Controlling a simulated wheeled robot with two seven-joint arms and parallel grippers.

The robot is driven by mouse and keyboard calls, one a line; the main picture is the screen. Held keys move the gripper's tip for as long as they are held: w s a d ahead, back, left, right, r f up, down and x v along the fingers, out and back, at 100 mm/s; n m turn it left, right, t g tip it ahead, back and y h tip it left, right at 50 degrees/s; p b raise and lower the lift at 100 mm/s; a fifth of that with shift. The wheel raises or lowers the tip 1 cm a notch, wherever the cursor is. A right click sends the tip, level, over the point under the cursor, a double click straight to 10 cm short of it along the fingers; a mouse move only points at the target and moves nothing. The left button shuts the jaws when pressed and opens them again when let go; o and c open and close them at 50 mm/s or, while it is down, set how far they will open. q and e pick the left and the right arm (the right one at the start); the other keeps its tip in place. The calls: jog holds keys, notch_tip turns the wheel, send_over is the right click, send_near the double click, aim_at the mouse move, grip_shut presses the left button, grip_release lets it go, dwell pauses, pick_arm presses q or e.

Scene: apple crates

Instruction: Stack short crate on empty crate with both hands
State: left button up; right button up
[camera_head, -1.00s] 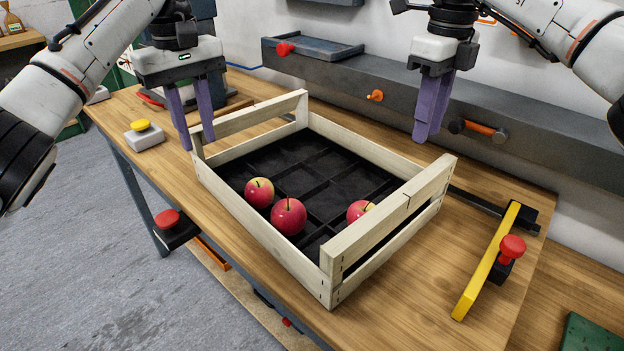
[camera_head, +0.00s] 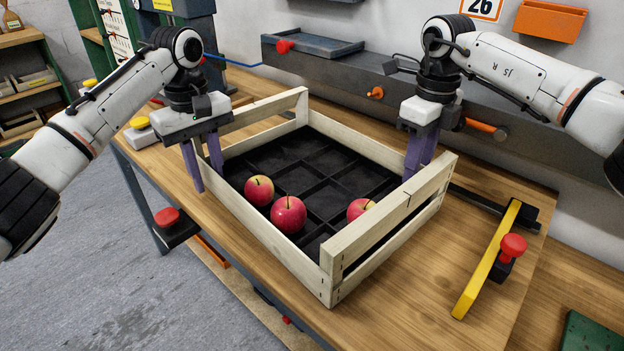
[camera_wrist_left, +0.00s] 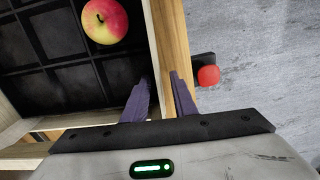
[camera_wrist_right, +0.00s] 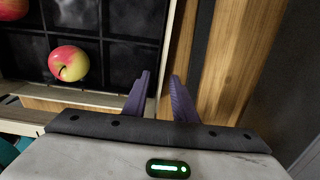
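A pale wooden crate (camera_head: 282,256) with low long walls, higher slatted ends and a black divided insert stands on the workbench. Three apples are in it: one (camera_head: 259,190), a second (camera_head: 289,214) and a third (camera_head: 360,209) partly hidden by the right end. My left gripper (camera_head: 207,178) is open at the near long wall by the left end; in the left wrist view its fingers (camera_wrist_left: 160,95) lie either side of that wall. My right gripper (camera_head: 417,167) is open at the far long wall by the right end; its fingers (camera_wrist_right: 160,95) straddle that wall. No second crate shows.
A yellow bar (camera_head: 487,260) with a red knob (camera_head: 513,247) lies right of the crate. A red button (camera_head: 167,216) sits at the bench's front edge. A grey ledge (camera_head: 340,82) with a tray (camera_head: 318,46) runs behind. Bare bench (camera_head: 430,285) lies to the right.

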pick_arm(q)
grip_shut()
pick_arm(e)
grip_shut()
pick_arm(q)
jog(key=shift+r, duration=0.15)
pick_arm(e)
jog(key=shift+r, duration=0.1)
dwell(0.9)
